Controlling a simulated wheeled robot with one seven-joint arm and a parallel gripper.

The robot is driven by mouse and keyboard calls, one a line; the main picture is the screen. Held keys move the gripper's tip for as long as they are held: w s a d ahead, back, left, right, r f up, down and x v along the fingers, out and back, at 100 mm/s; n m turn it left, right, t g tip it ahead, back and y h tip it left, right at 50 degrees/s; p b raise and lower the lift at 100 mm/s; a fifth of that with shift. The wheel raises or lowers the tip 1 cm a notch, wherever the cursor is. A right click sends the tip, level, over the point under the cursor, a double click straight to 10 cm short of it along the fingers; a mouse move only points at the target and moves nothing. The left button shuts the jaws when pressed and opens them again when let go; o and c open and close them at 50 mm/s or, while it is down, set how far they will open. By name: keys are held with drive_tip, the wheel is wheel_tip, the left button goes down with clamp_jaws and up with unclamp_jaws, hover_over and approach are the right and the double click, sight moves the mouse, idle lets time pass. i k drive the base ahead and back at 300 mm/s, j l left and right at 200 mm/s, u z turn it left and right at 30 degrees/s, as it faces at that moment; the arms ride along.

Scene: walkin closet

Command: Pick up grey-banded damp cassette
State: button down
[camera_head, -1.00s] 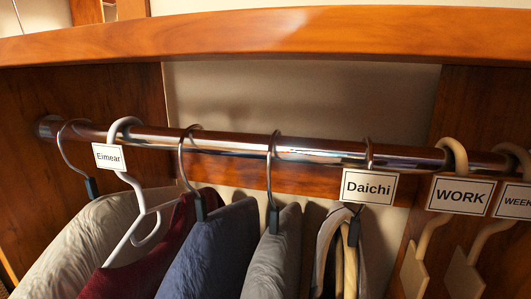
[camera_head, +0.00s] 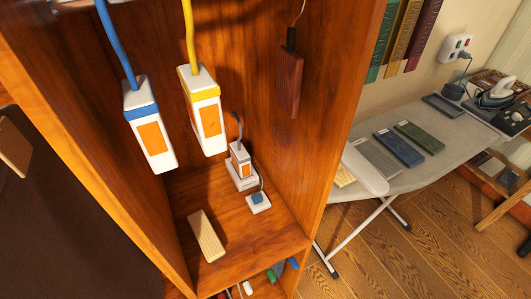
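A small white cassette (camera_head: 240,160) with an orange window stands upright on a white base at the back of the wooden compartment. It seems to have a greyish band near its top and a grey cord or loop above; it is too small to be sure. Two larger white cassettes hang in front: a blue-banded one (camera_head: 150,125) on a blue cord and a yellow-banded one (camera_head: 203,110) on a yellow cord. Both have orange windows. My gripper is not in view.
A white block with a blue top (camera_head: 258,202) and a beige ribbed bar (camera_head: 207,236) lie on the compartment floor. A dark red wooden piece (camera_head: 291,82) hangs by the right wall. Right of it stands an ironing board (camera_head: 425,172) holding several flat blocks.

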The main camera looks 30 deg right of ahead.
sight(241, 158)
drive_tip(key=i+l, duration=0.1)
drive_tip(key=l, duration=0.2)
drive_tip(key=i+l, duration=0.1)
drive_tip(key=l, duration=0.2)
drive_tip(key=i+l+u, duration=0.1)
drive_tip(key=u, duration=1.2)
drive_tip(key=i+l+u, duration=0.2)
drive_tip(key=l+u, duration=0.2)
drive_tip(key=i+l, duration=0.05)
drive_tip(key=l, duration=0.1)
